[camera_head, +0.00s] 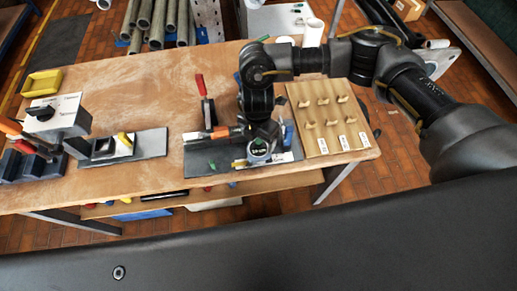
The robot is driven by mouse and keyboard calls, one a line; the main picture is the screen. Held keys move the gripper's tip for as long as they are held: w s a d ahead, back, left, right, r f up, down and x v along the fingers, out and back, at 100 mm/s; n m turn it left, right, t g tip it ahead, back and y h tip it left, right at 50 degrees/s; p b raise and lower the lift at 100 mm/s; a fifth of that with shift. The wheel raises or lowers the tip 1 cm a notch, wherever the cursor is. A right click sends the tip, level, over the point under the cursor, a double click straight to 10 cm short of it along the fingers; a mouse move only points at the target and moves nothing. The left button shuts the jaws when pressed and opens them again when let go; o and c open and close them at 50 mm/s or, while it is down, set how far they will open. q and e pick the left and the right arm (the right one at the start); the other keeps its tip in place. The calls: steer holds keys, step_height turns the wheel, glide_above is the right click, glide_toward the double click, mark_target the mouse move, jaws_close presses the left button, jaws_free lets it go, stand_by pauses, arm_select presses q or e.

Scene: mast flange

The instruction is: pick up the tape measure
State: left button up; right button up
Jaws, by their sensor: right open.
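My right arm comes in from the right and bends down over the workbench. My right gripper (260,147) is low over the grey mat (202,163), among small tools; its fingers are mostly hidden under the wrist. I cannot clearly make out the tape measure. A small yellow piece (240,163) shows on the mat just left of the gripper, and a round light-and-dark thing sits right at the gripper; I cannot tell whether either is the tape measure. My left gripper is not in view.
An orange-handled tool (215,133) and a red-handled tool (203,88) are left of my right wrist. A wooden board (328,118) with several pegs stands to its right. At left are a grey machine (60,122) and a yellow tray (41,83). The bench's middle left (135,90) is clear.

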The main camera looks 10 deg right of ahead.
mark_target(258, 148)
steer(key=shift+f, duration=1.4)
steer(key=f, duration=0.1)
steer(key=f+p, duration=0.1)
steer(key=f, duration=0.1)
steer(key=f+p, duration=0.1)
steer(key=shift+w+d+f, duration=0.15)
steer(key=shift+w+f, duration=0.05)
steer(key=shift+w, duration=0.05)
steer(key=shift+f, duration=0.25)
steer(key=c, duration=1)
steer(key=shift+r, duration=0.2)
